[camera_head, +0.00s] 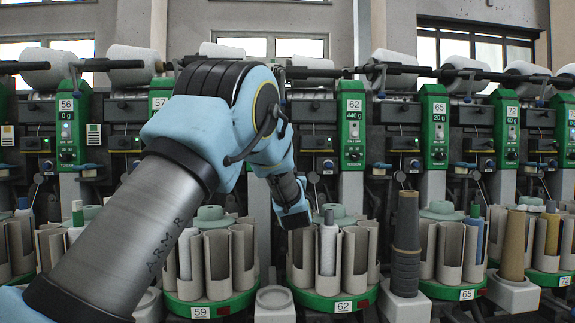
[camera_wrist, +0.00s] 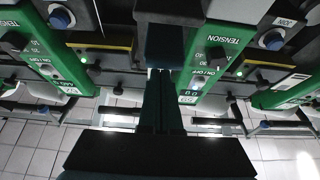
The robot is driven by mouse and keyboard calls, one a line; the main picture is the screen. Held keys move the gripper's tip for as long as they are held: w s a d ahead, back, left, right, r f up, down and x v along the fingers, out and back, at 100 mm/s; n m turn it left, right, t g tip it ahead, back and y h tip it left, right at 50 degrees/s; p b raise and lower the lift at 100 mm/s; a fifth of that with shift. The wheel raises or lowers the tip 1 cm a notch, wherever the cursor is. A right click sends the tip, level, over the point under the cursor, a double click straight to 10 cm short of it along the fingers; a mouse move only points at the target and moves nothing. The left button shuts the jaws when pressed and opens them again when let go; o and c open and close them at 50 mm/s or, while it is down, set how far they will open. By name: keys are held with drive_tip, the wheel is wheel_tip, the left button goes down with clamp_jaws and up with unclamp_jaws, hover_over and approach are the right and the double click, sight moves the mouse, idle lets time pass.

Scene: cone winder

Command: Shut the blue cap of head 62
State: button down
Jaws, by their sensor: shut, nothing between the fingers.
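The green panel of head 62 (camera_head: 352,130) carries a white label reading 62 and a 440 g display. A small light-blue piece (camera_head: 380,167) shows low beside it; I cannot tell whether this is the cap or whether it is open. My gripper (camera_head: 293,215) is shut and empty, pointing down just left of this panel, above the rear of magazine 62 (camera_head: 343,306). In the wrist view, my shut fingers (camera_wrist: 164,65) lie between two green panels, apart from the round blue knobs (camera_wrist: 61,17) and (camera_wrist: 273,40). My arm hides the machine to the left.
Magazine 62 holds a pale tube (camera_head: 328,245) in one of its grey pockets. A dark stack of cones (camera_head: 405,240) stands right of it, and magazine 59 (camera_head: 200,312) is to the left. Black winding parts and thin levers stand close behind my gripper. White packages hang above.

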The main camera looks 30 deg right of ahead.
wheel_tip(320, 180, up, 10)
drive_tip(key=shift+p, duration=0.4)
